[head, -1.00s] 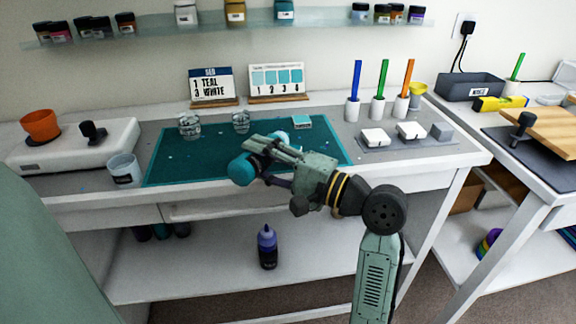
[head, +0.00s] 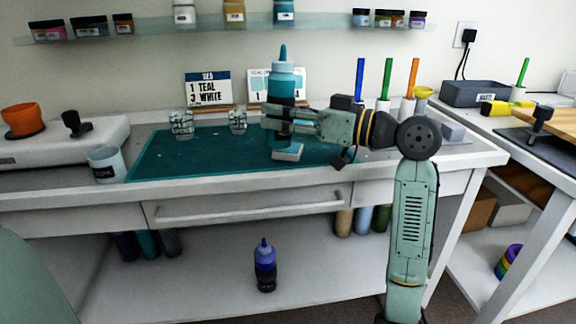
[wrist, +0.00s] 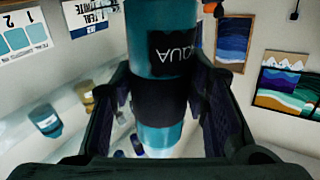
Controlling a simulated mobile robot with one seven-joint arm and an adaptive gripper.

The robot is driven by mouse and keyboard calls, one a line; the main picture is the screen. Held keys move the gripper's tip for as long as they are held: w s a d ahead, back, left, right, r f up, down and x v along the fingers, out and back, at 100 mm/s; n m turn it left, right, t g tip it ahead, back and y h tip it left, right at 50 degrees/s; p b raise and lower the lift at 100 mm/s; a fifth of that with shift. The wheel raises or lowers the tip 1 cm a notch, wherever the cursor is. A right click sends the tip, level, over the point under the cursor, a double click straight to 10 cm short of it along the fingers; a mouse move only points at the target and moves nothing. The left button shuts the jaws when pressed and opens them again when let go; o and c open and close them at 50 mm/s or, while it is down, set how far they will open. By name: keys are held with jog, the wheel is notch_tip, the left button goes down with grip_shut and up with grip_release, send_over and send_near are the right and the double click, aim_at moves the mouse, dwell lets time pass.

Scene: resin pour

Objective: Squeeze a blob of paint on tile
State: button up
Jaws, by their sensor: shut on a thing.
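My gripper (head: 276,122) is shut around a teal squeeze bottle (head: 283,88). The bottle is upright in the head view, nozzle up, over the teal mat (head: 160,160). In the wrist view the bottle (wrist: 150,35) runs between my fingers (wrist: 160,105), and its dark label reads upside down, apparently "AQUA". A pale, flat block that looks like a tile (head: 289,152) shows just below the bottle's base on the mat. I cannot tell how far the base is above it. The area behind my gripper is hidden.
Two clear cups (head: 181,122) stand on the mat's back left. A job card (head: 208,90) reads 1 teal, 3 white; a swatch card (head: 262,85) is partly hidden. A labelled cup (head: 105,165) stands left of the mat. A purple bottle (head: 265,265) is on the lower shelf.

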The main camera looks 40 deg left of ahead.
jog(key=shift+w+a+f+n, duration=0.1)
jog(key=shift+w+f+n, duration=0.05)
jog(key=shift+w+n, duration=0.5)
jog(key=shift+s, duration=0.1)
jog(key=shift+r+p, duration=0.7)
jog(key=shift+r, duration=0.35)
